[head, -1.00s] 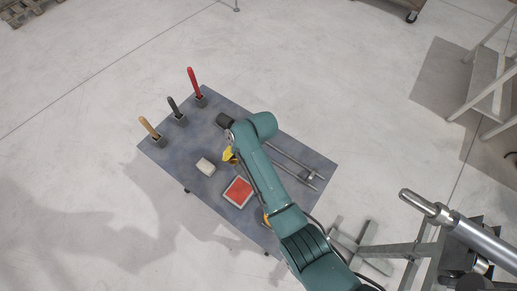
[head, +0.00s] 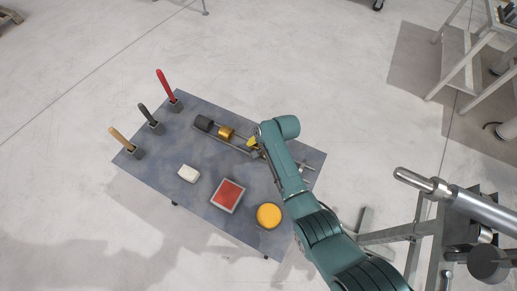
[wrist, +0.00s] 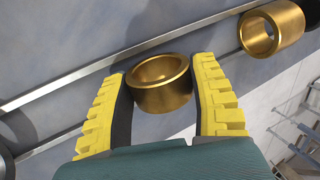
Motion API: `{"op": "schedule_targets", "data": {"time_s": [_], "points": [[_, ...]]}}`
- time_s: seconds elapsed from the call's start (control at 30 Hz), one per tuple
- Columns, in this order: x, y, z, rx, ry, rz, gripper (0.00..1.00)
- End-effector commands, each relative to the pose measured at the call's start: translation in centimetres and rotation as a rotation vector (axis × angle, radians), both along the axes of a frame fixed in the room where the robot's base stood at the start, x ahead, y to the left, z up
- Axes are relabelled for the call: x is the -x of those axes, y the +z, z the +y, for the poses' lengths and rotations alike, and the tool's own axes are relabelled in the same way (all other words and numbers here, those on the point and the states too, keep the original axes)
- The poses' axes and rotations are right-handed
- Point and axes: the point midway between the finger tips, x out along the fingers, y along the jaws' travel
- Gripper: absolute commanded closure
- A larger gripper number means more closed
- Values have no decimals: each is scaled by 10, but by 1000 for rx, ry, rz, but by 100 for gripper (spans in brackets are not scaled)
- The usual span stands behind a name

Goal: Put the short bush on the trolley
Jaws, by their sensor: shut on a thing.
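My gripper (wrist: 162,100) has yellow ribbed fingers with dark pads and is shut on a short bronze ring, the short bush (wrist: 162,84). The bush's open end faces up in the wrist view, and blue-grey surface and a rail show behind it. In the head view my gripper (head: 252,145) is over the rails on the blue-grey top (head: 200,220), which seems to be the trolley; small dark feet or wheels show under its edge. The held bush cannot be made out clearly there. Whether it touches a rail, I cannot tell.
Another bronze bush (head: 226,132) and a dark cylinder (head: 203,123) sit by the rails, left of my gripper. Three handled tools (head: 150,118) stand along the left edge. A white block (head: 188,173), red tray (head: 228,196) and yellow disc (head: 269,215) lie nearer the front.

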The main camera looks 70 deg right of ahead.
Motion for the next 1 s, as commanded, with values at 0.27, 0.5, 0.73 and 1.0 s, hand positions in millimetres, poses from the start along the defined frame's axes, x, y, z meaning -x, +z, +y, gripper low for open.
{"op": "schedule_targets", "data": {"time_s": [0.27,0.5,0.73,1.0], "points": [[-1,-1,-1,4,1,-3,74],[-1,-2,-1,2,1,-2,14],[-1,2,-1,3,1,-3,14],[20,55,2,4,-2,-3,14]]}}
